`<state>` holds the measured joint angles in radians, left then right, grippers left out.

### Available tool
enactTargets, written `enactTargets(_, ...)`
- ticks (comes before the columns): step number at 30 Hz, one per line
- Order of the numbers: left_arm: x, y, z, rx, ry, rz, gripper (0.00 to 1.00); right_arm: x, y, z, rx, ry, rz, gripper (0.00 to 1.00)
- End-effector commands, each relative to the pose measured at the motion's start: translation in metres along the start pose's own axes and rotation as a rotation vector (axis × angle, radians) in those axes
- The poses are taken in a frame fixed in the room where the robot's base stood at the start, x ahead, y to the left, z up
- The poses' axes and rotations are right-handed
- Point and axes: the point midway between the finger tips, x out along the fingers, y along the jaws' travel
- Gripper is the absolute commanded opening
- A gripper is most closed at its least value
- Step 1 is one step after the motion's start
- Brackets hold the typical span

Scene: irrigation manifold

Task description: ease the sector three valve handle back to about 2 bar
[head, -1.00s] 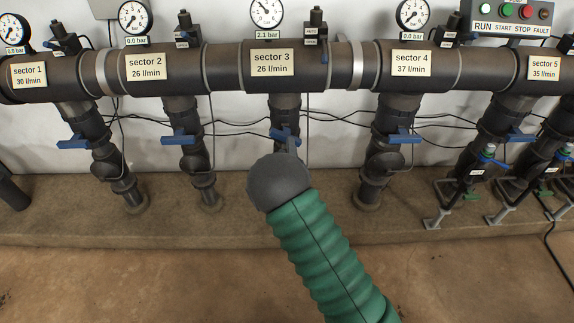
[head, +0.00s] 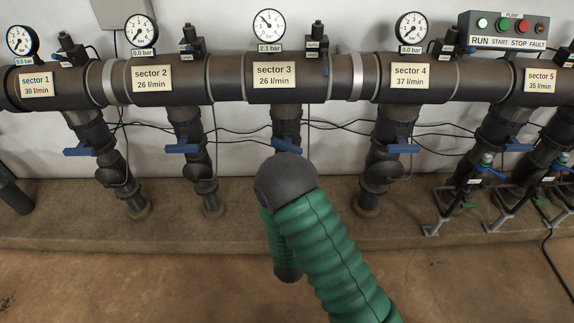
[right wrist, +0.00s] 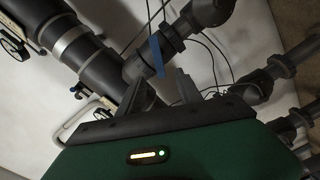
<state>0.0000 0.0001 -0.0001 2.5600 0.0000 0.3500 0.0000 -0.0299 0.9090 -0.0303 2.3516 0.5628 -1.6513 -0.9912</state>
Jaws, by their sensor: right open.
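The sector three valve handle (head: 287,146) is a blue lever under the manifold pipe, partly hidden in the head view by my right arm's dark joint. A blue lever (right wrist: 157,57) also shows in the right wrist view, in line with the gap between my right fingers. My right gripper (right wrist: 159,84) is open, with a finger on each side of that gap; I cannot tell whether it touches the lever. The sector 3 gauge (head: 269,25) has a readout (head: 270,48) of 2.1 bar. The sector 3 label (head: 274,75) reads 26 l/min. My left gripper is out of view.
Neighbouring blue levers hang under sector 2 (head: 182,148) and sector 4 (head: 402,148). Thin black cables run behind the down pipes. A pump control box (head: 508,30) is at the upper right. The brown floor (head: 130,285) in front is clear at the left.

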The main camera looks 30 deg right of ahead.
Motion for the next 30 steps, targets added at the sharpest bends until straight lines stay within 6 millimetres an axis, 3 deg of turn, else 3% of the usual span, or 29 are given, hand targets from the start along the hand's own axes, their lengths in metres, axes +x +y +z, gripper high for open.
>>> enactTargets(4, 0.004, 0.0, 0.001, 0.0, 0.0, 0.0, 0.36, 0.008, 0.003, -0.003, 0.008, 0.003, 0.011, 0.42)
enactTargets(7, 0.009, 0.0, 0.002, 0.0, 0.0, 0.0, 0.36, 0.024, 0.002, -0.003, 0.009, 0.003, 0.012, 0.42)
enactTargets(21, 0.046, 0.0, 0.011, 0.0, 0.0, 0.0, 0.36, 0.142, 0.002, -0.002, 0.008, 0.004, 0.011, 0.42)
enactTargets(25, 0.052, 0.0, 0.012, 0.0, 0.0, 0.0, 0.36, 0.161, 0.003, -0.003, 0.008, 0.004, 0.009, 0.42)
enactTargets(30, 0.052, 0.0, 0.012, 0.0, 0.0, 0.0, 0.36, 0.169, 0.004, -0.004, 0.007, 0.004, 0.007, 0.42)
